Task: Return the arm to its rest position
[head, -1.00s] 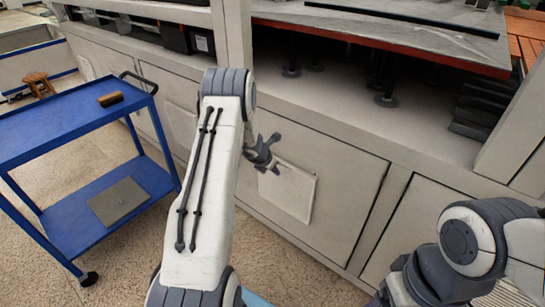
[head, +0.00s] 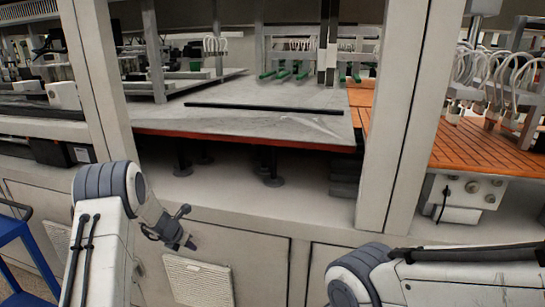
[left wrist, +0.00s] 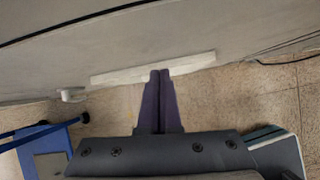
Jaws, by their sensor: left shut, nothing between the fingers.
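My left arm comes in at the lower left of the head view and bends down at its elbow. My left gripper (head: 183,228) hangs in front of the grey cabinet front, below the work surface. In the left wrist view its two dark fingers (left wrist: 159,80) lie together with nothing between them. The lower right of the head view shows part of my right arm, but its gripper is out of the picture.
The grey cabinet (head: 258,258) with a pale vent panel (head: 198,281) is close to my left gripper. Above it is a grey table (head: 270,105) with a black bar (head: 262,108). A blue cart (head: 12,232) stands at the far left. A frame post (head: 392,130) rises at right.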

